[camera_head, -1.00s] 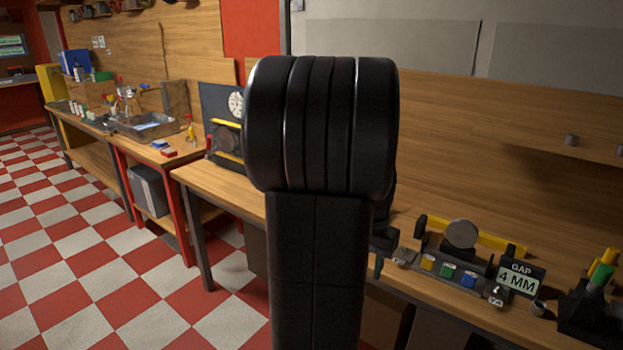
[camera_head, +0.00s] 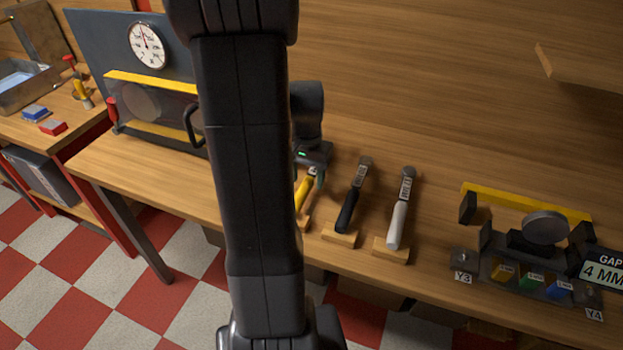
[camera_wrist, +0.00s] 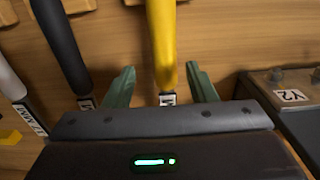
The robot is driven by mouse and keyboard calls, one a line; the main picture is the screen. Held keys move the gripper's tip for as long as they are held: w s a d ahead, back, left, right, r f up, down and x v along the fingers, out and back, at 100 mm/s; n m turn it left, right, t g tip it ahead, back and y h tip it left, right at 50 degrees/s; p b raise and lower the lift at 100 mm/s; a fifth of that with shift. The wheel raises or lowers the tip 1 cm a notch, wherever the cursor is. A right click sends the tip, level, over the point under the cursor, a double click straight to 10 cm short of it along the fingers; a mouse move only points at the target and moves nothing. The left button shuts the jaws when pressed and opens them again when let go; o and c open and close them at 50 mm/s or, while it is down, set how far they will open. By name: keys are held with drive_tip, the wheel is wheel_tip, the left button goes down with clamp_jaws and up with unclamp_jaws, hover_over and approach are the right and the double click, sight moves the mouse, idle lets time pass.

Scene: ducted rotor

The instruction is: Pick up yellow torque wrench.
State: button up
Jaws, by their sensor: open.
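The yellow torque wrench (camera_head: 304,192) lies on the wooden bench, mostly hidden behind my arm in the head view. In the wrist view the yellow wrench (camera_wrist: 162,45) runs down from the top edge, and its labelled neck passes between my fingers. My gripper (camera_wrist: 163,85) is open, with one green finger on each side of the wrench and a gap on both sides. In the head view my gripper (camera_head: 312,175) is at the wrench, partly hidden by my arm. The wrench's head is hidden under the gripper body in the wrist view.
A black-handled wrench (camera_head: 350,205) and a white-handled wrench (camera_head: 398,220) lie beside it on wooden blocks. A gauge panel (camera_head: 150,50) stands to the left. A fixture with a yellow bar (camera_head: 525,203) stands to the right. A Y2-marked block (camera_wrist: 285,95) is close to my gripper.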

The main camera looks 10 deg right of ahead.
sight(305, 184)
drive_tip(key=shift+w+a+f, duration=0.1)
drive_tip(key=shift+w+f, duration=0.05)
drive_tip(key=shift+w, duration=0.1)
drive_tip(key=shift+a+f, duration=0.1)
drive_tip(key=shift+f, duration=2.3)
drive_tip(key=shift+c, duration=0.4)
clamp_jaws()
